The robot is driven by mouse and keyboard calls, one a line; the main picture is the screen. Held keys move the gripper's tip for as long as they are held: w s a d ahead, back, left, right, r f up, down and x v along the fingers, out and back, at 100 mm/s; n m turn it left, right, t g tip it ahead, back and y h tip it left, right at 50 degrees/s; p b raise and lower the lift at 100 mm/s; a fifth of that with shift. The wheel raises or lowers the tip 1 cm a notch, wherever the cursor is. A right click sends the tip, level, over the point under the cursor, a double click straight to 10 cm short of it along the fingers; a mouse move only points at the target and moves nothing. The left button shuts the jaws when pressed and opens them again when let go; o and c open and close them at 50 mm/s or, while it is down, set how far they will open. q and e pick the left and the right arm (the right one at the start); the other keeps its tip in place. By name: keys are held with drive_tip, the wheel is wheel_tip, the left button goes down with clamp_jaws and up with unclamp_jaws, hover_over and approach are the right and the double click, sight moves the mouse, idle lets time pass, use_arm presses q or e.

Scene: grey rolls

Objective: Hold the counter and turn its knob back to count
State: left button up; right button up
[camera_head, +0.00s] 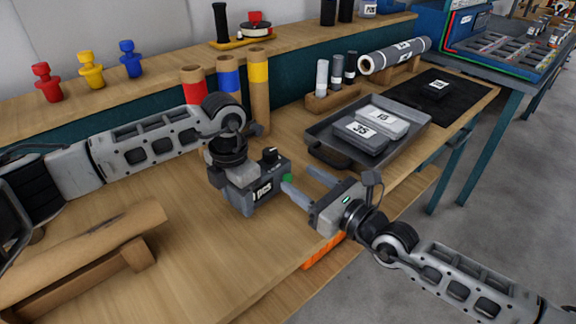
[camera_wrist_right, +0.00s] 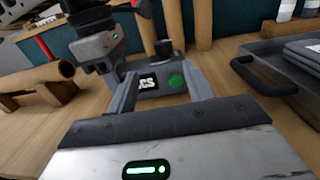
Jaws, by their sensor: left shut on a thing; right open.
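The counter (camera_head: 268,186) is a small dark grey box on the bench with a white readout, its digits too small to read surely. A black knob (camera_head: 270,154) stands on its top and a round green part (camera_head: 287,178) is on its side. They also show in the right wrist view, the black knob (camera_wrist_right: 163,48) above the green part (camera_wrist_right: 176,80). My left gripper (camera_head: 243,194) is shut on the counter from the left. My right gripper (camera_head: 304,183) is open to the right of the counter, its fingers pointing at the green side; contact is unclear.
A dark tray (camera_head: 414,134) with labelled grey blocks stands behind my right gripper. Red, blue and yellow-topped tubes (camera_head: 259,105) stand behind the counter. A brown roll on a stand (camera_head: 90,245) lies at the front left. Bench room is clear in front of the counter.

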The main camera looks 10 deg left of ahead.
sight(277, 157)
drive_tip(key=shift+w+a+n+g+y, duration=0.4)
drive_tip(key=shift+w+a+y, duration=0.1)
drive_tip(key=shift+w, duration=0.1)
drive_tip(key=shift+w+d+n+g+y, duration=0.15)
drive_tip(key=shift+w+n+g+y, duration=0.15)
drive_tip(key=shift+g, duration=0.3)
drive_tip(key=shift+w+d+r+n+g+y, duration=0.1)
drive_tip(key=shift+w+d+n+g, duration=0.15)
drive_tip(key=shift+d+g, duration=0.25)
drive_tip(key=shift+w+d+f+n+g+y, duration=0.1)
drive_tip(key=shift+w+d+n+g, duration=0.15)
drive_tip(key=shift+d+g, duration=0.2)
drive_tip(key=shift+w+d+r+n+g+y, duration=0.1)
drive_tip(key=shift+w+d+n+g, duration=0.15)
drive_tip(key=shift+d+g, duration=0.25)
drive_tip(key=x, duration=1.1)
drive_tip(key=shift+w+a, duration=0.15)
drive_tip(key=shift+a, duration=0.2)
drive_tip(key=c, duration=1)
